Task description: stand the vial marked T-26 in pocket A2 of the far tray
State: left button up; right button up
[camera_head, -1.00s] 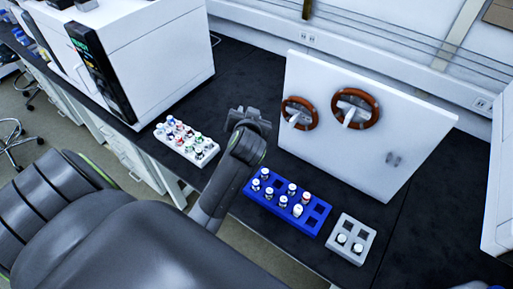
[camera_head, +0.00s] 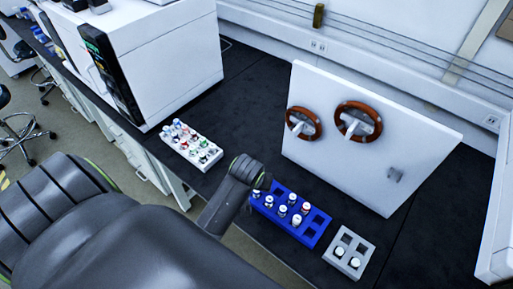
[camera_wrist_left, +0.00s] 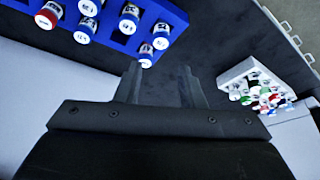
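In the head view three trays hold vials: a white tray (camera_head: 207,158) at left with several coloured caps, a blue tray (camera_head: 309,239) in the middle with several white-capped vials (camera_head: 282,211) and one red-capped vial (camera_head: 305,208), and a grey tray (camera_head: 329,257) at right with two vials (camera_head: 340,252). I cannot read T-26 on any cap, nor tell which tray is the far one. My left gripper (camera_wrist_left: 160,88) is open and empty in the wrist view, beside the blue tray (camera_wrist_left: 177,14); in the head view my wrist hides it. My right gripper is out of view.
A white upright panel (camera_head: 350,165) with two brown-ringed wheels (camera_head: 357,121) stands behind the blue and grey trays. A large white instrument (camera_head: 165,60) stands at the back left. The dark bench top (camera_head: 245,110) is clear between the instrument and panel.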

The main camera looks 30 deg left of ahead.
pick_arm(q)
send_over(257, 194)
jog(key=f, duration=0.5)
jog(key=shift+s, duration=0.35)
jog(key=shift+f+p, duration=0.3)
jog(key=shift+p, duration=0.1)
jog(key=shift+p+x, duration=0.4)
jog(key=shift+x, duration=1.95)
jog(key=shift+s, duration=0.15)
grip_shut()
jog(key=shift+r, duration=0.15)
